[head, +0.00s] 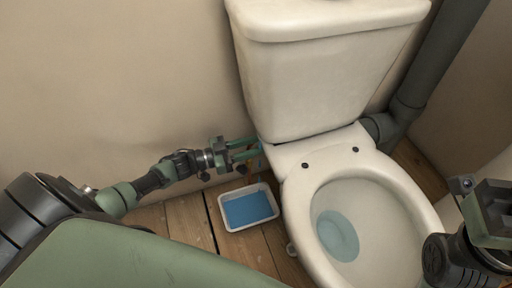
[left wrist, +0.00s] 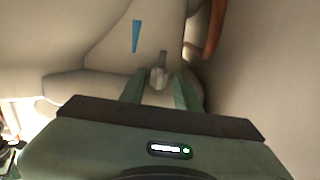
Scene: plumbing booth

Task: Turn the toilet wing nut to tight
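The wing nut (left wrist: 158,75) shows in the left wrist view as a small grey piece with an upright wing, under the pale toilet body. My left gripper (head: 253,148) is beside the lower left of the cistern (head: 320,80) in the head view. Its two green fingers stand apart on either side of the wing nut in the left wrist view, with gaps visible. The wing nut is hidden in the head view. A blue wedge mark (left wrist: 137,35) is on the pale surface near the nut. My right gripper (head: 490,212) is partly in view at the right edge; its fingertips are not clear.
A white tray with blue liquid (head: 223,214) sits on the wooden floor below my left gripper. The toilet bowl (head: 302,200) is to the right. A reddish pipe (left wrist: 214,30) runs close to the nut. A grey waste pipe (head: 425,75) stands behind right.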

